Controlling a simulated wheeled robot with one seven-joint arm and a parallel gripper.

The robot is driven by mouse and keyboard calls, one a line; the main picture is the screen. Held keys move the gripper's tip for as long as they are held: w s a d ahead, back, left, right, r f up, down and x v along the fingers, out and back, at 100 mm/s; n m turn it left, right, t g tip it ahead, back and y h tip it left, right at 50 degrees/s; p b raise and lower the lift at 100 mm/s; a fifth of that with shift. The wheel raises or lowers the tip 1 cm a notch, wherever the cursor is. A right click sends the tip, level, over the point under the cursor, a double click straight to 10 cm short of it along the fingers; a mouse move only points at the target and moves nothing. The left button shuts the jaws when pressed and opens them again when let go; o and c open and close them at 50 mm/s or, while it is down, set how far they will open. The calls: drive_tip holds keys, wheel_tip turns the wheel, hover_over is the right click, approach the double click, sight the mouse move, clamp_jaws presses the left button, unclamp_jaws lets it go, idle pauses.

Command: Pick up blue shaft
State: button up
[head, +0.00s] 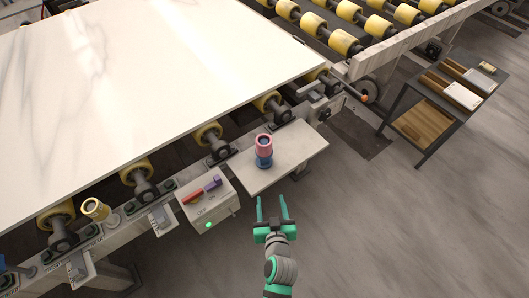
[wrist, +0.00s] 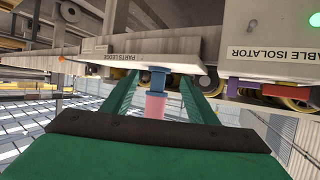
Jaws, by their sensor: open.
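The blue shaft (head: 264,162) stands upright on the pale parts ledge (head: 285,158), with a pink sleeve-like piece (head: 264,144) around or on its upper part. In the wrist view, where the scene appears upside down, the blue shaft (wrist: 157,82) meets the ledge (wrist: 130,66) and the pink piece (wrist: 155,104) extends below it. My gripper (head: 271,205) is open and empty, just short of the ledge's front edge, with its fingers pointing toward the shaft. In the wrist view the two green fingers (wrist: 160,88) frame the shaft on either side without visible contact. The shaft's middle is hidden by the pink piece.
Left of the ledge is an isolator box (head: 208,203) with red and purple switches and a green light. A gold cylinder (head: 95,208) sits farther left. A large stone slab (head: 130,80) lies behind on rollers. A cart (head: 440,100) stands right; open floor lies between.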

drive_tip(key=shift+n+y, duration=0.9)
drive_tip(key=w+r, duration=0.1)
drive_tip(key=w, duration=0.2)
drive_tip(key=w+r, duration=0.1)
drive_tip(key=w, duration=0.3)
drive_tip(key=w+r, duration=0.1)
drive_tip(key=w, duration=0.2)
drive_tip(key=shift+w, duration=0.3)
drive_tip(key=shift+x, duration=5.2)
clamp_jaws()
